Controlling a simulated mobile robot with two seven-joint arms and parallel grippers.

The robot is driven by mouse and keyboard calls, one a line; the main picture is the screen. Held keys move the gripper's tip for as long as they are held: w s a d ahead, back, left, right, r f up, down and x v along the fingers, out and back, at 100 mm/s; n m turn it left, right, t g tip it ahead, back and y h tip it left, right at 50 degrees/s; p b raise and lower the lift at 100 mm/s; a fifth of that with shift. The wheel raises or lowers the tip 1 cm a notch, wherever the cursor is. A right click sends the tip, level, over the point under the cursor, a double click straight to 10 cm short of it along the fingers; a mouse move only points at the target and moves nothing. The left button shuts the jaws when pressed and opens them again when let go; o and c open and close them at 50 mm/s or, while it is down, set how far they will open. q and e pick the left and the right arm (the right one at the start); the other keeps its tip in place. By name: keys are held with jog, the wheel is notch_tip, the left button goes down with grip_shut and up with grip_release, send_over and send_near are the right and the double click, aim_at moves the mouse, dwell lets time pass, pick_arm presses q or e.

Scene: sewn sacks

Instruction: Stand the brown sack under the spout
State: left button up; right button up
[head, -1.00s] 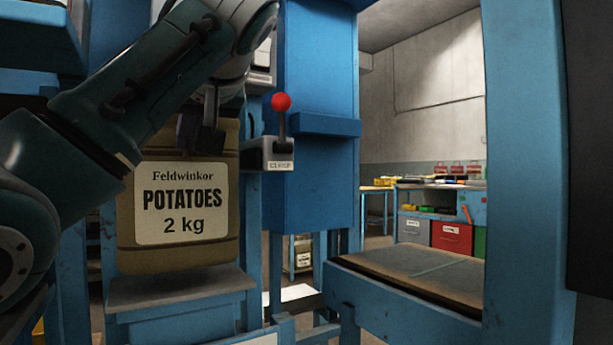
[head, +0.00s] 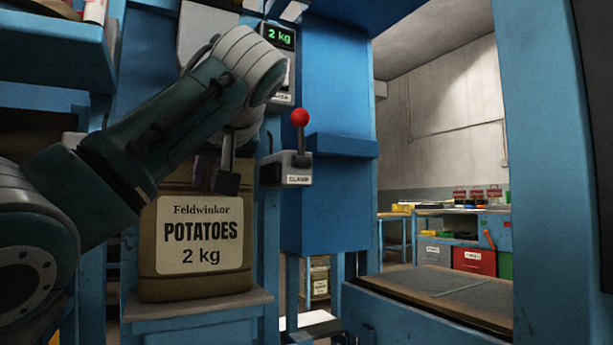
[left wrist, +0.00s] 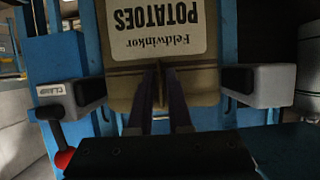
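The brown sack (head: 165,285), labelled "Feldwinkor POTATOES 2 kg", stands upright on a small blue-framed platform (head: 150,308) in the head view. In the left wrist view the sack (left wrist: 205,76) shows with its label upside down. My left gripper (head: 212,182) is at the sack's upper front, its fingers close together. In the left wrist view the gripper (left wrist: 160,70) appears shut on the sack's cloth. A pale chute, seemingly the spout (head: 197,30), is above the sack, mostly behind my left arm. The sack's mouth is hidden. My right gripper is not in view.
A grey clamp block (head: 285,168) with a red-knobbed lever (head: 299,117) is right of the sack. The left wrist view shows grey blocks (left wrist: 262,85) on both sides. A display (head: 278,37) reads "2 kg". A worktop (head: 440,290) lies right; a bench stands behind.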

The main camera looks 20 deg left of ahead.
pick_arm(q)
jog(key=shift+o, duration=1.2)
jog(key=shift+r, duration=0.1)
jog(key=p+v, duration=0.3)
jog(key=v, duration=0.8)
jog(key=s+d+f+m+g+h, duration=0.1)
jog(key=s+f+m+h, duration=0.25)
jog(key=f, duration=0.95)
jog(key=s+d+f+m+g+h, duration=0.15)
jog(key=s+f+m, duration=0.25)
jog(key=f, duration=1)
jog(key=s+d+f+m+g+h, duration=0.1)
jog(key=s+f+m+h, duration=0.1)
jog(key=s+f, duration=0.3)
jog(key=s+d+f+m+g+h, duration=0.1)
jog(key=s+f, duration=0.4)
jog(key=s, duration=0.9)
jog(key=shift+d+m+h, duration=0.75)
jog(key=shift+h, duration=0.45)
